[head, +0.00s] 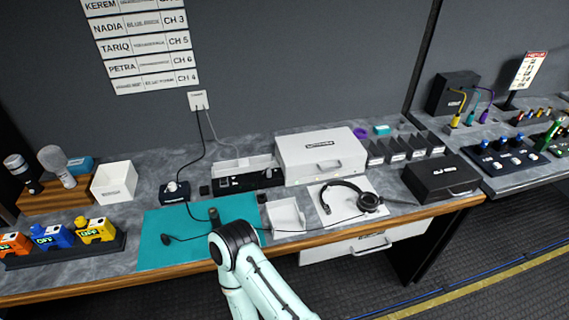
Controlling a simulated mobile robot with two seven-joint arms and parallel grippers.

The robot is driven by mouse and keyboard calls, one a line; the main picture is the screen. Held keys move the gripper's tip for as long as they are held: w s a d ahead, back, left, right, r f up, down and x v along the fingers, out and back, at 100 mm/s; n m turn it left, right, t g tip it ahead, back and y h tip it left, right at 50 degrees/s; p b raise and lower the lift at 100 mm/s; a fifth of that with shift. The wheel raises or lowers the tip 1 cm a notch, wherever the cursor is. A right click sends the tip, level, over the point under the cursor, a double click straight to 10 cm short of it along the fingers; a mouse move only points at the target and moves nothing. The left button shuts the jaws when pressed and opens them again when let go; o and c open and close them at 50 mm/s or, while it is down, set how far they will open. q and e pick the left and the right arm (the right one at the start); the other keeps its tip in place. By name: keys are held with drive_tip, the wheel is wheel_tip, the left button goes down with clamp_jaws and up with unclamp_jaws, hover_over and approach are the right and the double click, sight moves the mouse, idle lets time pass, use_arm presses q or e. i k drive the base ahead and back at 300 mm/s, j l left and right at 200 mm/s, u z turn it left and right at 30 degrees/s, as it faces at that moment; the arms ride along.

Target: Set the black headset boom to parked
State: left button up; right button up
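The black headset (344,186) lies on a white sheet (330,206) toward the right of the workbench. Its round ear cup (368,202) is at the right end of the curved headband. Thin dark lines run from the ear cup, one to the left toward the teal mat and one to the right. I cannot tell for sure which is the boom, or its setting. One of my pale mint arms rises from the bottom edge to a dark joint over the front of the teal mat, left of the headset. No gripper fingers show.
A white tray (287,217) stands just left of the headset. A white case (320,155) is behind it and a black case (441,178) to its right. The teal mat (190,252) carries small black items. Labelled beltpacks (52,237) stand at the left.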

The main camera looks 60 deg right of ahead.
sight(382, 198)
drive_tip(key=l+z, duration=0.2)
drive_tip(key=z, duration=2.7)
drive_tip(key=i+l+z, duration=0.25)
drive_tip(key=i+l+u, duration=0.25)
drive_tip(key=k+j, duration=0.05)
drive_tip(key=k, duration=0.05)
